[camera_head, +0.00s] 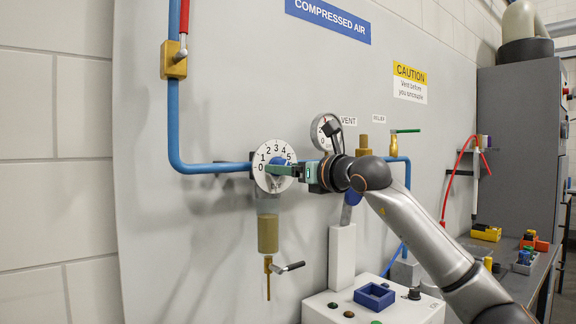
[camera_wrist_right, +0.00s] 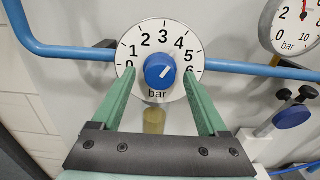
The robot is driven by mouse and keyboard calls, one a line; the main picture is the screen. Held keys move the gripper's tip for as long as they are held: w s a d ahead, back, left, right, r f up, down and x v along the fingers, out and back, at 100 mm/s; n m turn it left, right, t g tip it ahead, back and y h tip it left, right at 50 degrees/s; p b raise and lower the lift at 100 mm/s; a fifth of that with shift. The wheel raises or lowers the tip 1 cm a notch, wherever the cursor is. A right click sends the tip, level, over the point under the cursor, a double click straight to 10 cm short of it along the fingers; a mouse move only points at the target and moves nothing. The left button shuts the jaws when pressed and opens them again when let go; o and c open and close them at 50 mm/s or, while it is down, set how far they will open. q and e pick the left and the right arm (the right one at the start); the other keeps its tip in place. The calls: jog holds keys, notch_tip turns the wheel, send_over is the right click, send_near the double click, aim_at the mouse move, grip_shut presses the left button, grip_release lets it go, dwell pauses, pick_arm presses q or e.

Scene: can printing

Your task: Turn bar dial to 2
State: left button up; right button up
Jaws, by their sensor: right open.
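The bar dial (camera_head: 273,152) is a round white plate on the panel, numbered 0 to 6, with a blue knob at its centre. In the right wrist view the dial (camera_wrist_right: 150,29) faces me, and the white mark on the blue knob (camera_wrist_right: 158,72) points up and right, roughly between 4 and 5. My right gripper (camera_wrist_right: 159,73) is open, its green fingers on either side of the knob with a gap to it on both sides. In the head view the right gripper (camera_head: 282,170) is at the dial and hides part of the knob. My left gripper is not in view.
A second gauge (camera_head: 323,130) sits right of the dial, close to my right wrist. Blue pipe (camera_head: 210,167) runs left from the dial. A bowl (camera_head: 268,232) and a small drain valve hang below it. A white box with a blue tray (camera_head: 374,296) stands at lower right.

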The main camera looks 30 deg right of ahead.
jog(key=shift+c, duration=0.4)
grip_shut()
